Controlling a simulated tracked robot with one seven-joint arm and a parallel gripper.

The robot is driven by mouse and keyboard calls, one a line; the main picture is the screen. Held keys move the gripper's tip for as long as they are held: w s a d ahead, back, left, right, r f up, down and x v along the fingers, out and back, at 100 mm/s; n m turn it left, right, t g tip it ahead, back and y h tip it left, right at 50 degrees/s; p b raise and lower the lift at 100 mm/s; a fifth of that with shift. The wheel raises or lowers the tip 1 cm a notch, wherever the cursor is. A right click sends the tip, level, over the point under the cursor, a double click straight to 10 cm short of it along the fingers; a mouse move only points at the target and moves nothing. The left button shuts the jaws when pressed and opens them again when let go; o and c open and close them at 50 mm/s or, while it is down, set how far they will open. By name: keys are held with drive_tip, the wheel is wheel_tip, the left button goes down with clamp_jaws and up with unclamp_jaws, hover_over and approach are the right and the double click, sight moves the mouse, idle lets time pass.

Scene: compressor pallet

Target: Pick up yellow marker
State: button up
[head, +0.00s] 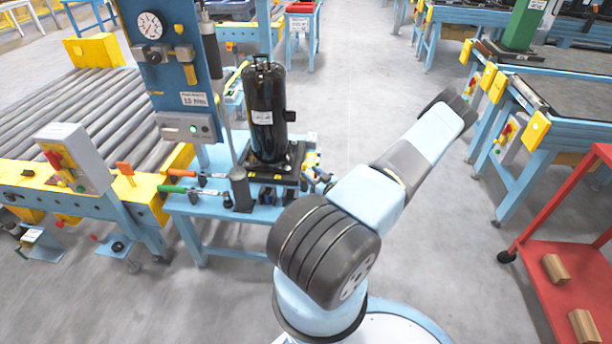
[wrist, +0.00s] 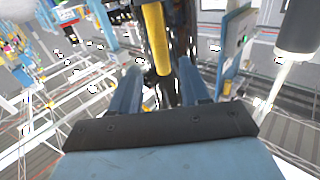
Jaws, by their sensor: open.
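The yellow marker (wrist: 156,38) shows in the wrist view as a long yellow rod, running from the top edge down to between my fingertips. My gripper (wrist: 160,67) is open, with one blue finger on each side of the marker's near end. A gap shows on both sides, and the marker does not look gripped. In the head view, my gripper is mostly hidden behind my own arm, near the right edge of the small blue workbench (head: 205,207). Small yellow parts (head: 311,158) show there, but I cannot tell whether one is the marker.
A black compressor (head: 268,108) stands upright on the workbench. A green-handled tool (head: 175,189) and an orange-handled tool (head: 182,173) lie to its left. A gauge column (head: 175,75) rises behind them. A roller conveyor (head: 75,115) is at left, a red cart (head: 560,285) at right.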

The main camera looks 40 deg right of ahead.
sight(305, 170)
drive_tip(key=w, duration=0.5)
drive_tip(key=shift+f, duration=0.25)
drive_tip(key=shift+c, duration=0.2)
drive_tip(key=c, duration=0.8)
